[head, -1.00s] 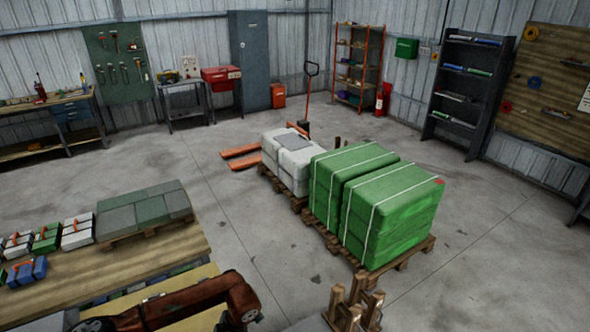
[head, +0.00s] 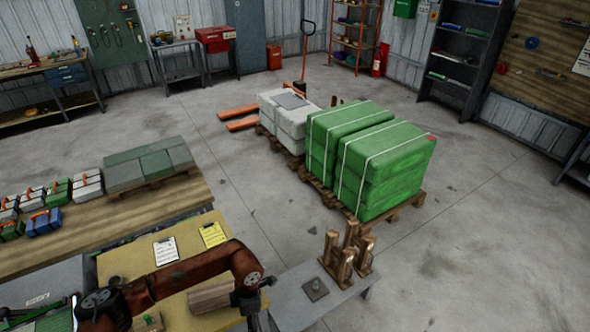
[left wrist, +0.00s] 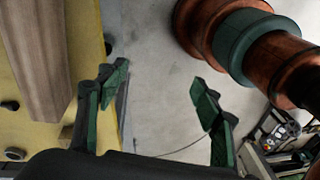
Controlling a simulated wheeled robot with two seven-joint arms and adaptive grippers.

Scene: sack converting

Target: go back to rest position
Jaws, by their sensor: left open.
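My left arm (head: 200,271) is red-brown and comes in from the lower left in the head view, bending down at its dark wrist near the bottom edge. My left gripper's fingers are not clear there. In the left wrist view my left gripper (left wrist: 158,93) is open and empty, its two green-padded fingers wide apart over grey floor. It is beside the edge of the yellow table (left wrist: 86,25), not touching anything I can see. A copper arm link of mine with a green band fills the upper right of that view. My right gripper is not in view.
A wooden block (head: 210,297) lies on the yellow table (head: 125,262) near my left wrist. A grey side table (head: 300,305) with wooden posts (head: 347,252) stands to the right. Green sacks (head: 385,160) sit on a pallet behind. Open floor lies on the right.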

